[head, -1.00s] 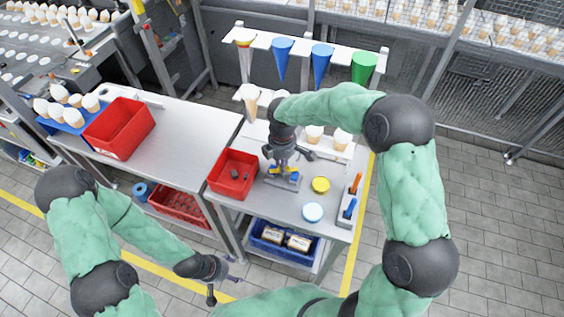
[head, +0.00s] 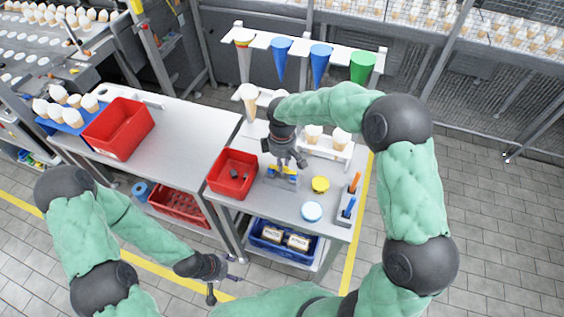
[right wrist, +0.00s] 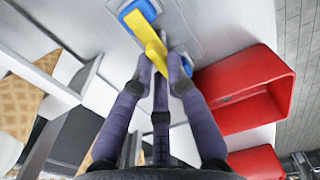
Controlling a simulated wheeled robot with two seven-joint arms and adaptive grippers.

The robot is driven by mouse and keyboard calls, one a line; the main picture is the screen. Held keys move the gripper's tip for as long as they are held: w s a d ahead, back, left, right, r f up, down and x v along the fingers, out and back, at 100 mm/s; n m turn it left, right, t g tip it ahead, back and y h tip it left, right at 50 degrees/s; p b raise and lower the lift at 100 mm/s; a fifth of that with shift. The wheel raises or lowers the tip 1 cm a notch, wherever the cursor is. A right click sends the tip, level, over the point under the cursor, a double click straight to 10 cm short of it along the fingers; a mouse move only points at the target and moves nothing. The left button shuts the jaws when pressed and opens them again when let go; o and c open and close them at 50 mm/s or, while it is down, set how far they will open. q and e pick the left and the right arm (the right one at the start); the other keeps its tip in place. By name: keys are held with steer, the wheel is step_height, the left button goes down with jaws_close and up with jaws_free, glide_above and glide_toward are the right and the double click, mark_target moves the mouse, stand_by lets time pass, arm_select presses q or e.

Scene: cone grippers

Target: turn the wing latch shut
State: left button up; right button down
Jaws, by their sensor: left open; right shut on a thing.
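The wing latch has a yellow wing (right wrist: 148,40) with blue parts (right wrist: 187,63) at either end, on a grey plate on the right-hand table. In the head view the latch (head: 284,171) sits just right of the small red bin, partly covered by my right gripper (head: 284,164). In the right wrist view my right gripper (right wrist: 162,72) points down at the latch, its purple fingers shut on the near end of the yellow wing. The exact contact is partly hidden by the fingers. My left gripper (head: 226,289) is open and empty, low in front of the tables.
The small red bin (head: 251,187) stands left of the latch, also close in the right wrist view (right wrist: 275,72). A yellow disc (head: 320,184), a blue-white disc (head: 312,211) and a tool holder (head: 347,203) stand to its right. A white cone rack (head: 326,148) is behind.

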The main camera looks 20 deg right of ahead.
steer(key=c, duration=1.2)
jaws_free()
step_height(320, 180, up, 12)
steer(key=shift+r, duration=0.1)
